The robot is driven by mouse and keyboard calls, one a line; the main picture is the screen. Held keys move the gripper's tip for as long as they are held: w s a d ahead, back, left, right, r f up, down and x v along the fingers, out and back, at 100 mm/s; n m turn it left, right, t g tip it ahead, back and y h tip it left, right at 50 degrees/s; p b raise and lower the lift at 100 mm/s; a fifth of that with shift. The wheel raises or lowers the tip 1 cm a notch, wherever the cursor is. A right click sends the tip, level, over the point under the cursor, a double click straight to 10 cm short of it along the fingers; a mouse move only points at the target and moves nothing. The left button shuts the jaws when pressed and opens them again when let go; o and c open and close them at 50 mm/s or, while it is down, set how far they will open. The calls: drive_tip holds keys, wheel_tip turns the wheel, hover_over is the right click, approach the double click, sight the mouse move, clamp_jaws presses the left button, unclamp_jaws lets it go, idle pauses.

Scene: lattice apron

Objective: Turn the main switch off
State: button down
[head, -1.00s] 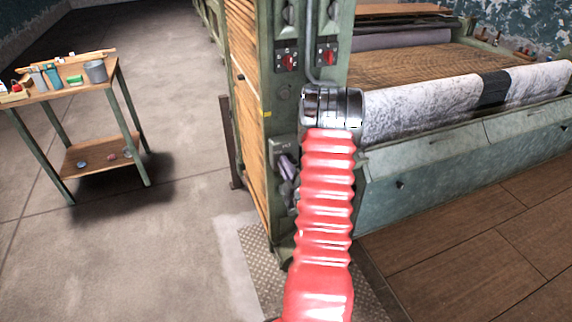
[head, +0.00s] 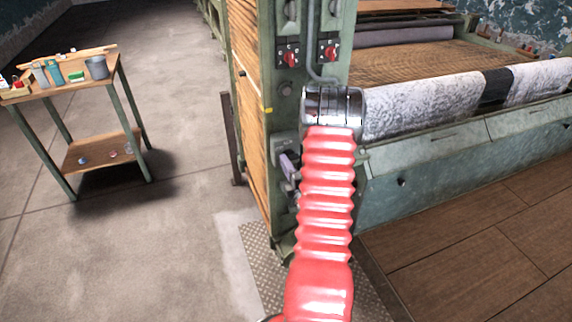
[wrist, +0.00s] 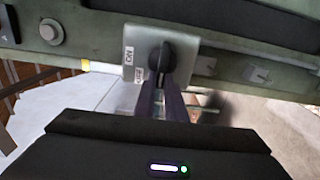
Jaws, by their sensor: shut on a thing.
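The main switch has a grey plate (wrist: 185,58) with ON and OFF labels and a black rotary handle (wrist: 160,56). In the head view the plate (head: 284,146) sits low on the green machine column, partly hidden by my red arm. My gripper (wrist: 162,88) has purple fingers that are closed on the black handle from below in the wrist view. The fingers also show in the head view (head: 289,166) beside my arm. The fingers cover part of the handle, so I cannot tell exactly which label it points to.
Two red rotary switches (head: 290,57) (head: 328,53) sit higher on the column. A round button (wrist: 51,31) is near the plate in the wrist view. A wooden bench (head: 68,82) with tools stands at left. The floor between bench and machine is clear.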

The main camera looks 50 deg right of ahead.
drive_tip(key=c, duration=1.8)
unclamp_jaws()
drive_tip(key=shift+w+a+f, duration=0.1)
drive_tip(key=v, duration=1.4)
drive_tip(key=shift+f, duration=0.1)
